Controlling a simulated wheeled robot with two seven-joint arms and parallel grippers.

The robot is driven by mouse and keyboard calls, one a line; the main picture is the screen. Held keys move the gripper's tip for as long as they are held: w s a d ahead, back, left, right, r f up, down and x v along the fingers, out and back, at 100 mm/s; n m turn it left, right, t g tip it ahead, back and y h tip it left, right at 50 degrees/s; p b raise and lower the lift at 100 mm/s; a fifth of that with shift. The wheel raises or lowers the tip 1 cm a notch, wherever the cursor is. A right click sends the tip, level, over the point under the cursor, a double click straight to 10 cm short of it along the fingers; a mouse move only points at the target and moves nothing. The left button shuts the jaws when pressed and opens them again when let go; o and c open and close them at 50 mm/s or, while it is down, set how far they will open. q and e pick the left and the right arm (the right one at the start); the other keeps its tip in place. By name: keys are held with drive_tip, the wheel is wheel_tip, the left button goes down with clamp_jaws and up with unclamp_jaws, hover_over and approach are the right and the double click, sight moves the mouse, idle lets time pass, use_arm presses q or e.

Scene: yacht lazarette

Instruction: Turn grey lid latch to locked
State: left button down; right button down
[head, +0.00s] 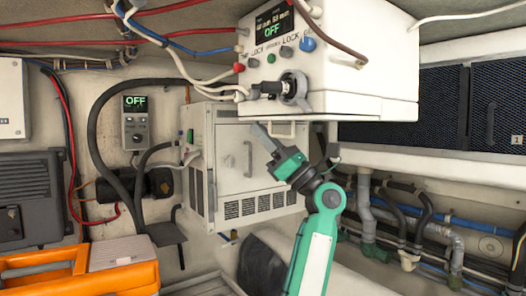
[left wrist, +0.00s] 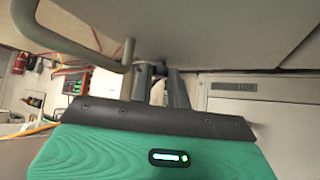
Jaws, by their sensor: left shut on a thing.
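My left gripper (head: 263,132) reaches up from below, with its fingertips just under the lower left edge of the white control box (head: 345,60). In the left wrist view its fingers (left wrist: 160,88) are close together and shut on a small grey piece, mostly hidden between them, which seems to be the grey lid latch. A pale bent bar handle (left wrist: 90,45) is beside the fingers, on their left. The control box has LOCK lettering and a grey round fitting with a black lever (head: 290,88). The latch's angle cannot be made out. My right gripper is out of view.
A white vented cabinet (head: 240,165) stands just behind the gripper. A wall unit (head: 135,122) shows OFF. Dark hoses hang at the left. An orange case (head: 85,272) lies at lower left. Pipes and hoses (head: 400,225) run along the right.

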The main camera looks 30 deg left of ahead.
use_arm(q)
drive_tip(key=shift+w+a+n+g+h+b, duration=0.2)
drive_tip(key=shift+n+g+h, duration=1.3)
drive_tip(key=shift+g, duration=1.1)
drive_tip(key=shift+w+a+n+g+h+b, duration=0.2)
drive_tip(key=shift+n+g+h, duration=0.95)
drive_tip(key=shift+g+h, duration=1.05)
drive_tip(key=shift+w+d+n+g+h+b, duration=0.1)
drive_tip(key=shift+n+g+h+b, duration=0.2)
drive_tip(key=shift+n+g+h, duration=1.85)
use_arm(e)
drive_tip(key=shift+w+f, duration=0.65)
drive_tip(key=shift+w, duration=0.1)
use_arm(q)
drive_tip(key=shift+m+g+y, duration=0.7)
drive_tip(key=shift+g+y, duration=0.05)
drive_tip(key=shift+g, duration=0.3)
drive_tip(key=c, duration=1.3)
unclamp_jaws()
drive_tip(key=shift+c, duration=0.2)
drive_tip(key=shift+a, duration=0.1)
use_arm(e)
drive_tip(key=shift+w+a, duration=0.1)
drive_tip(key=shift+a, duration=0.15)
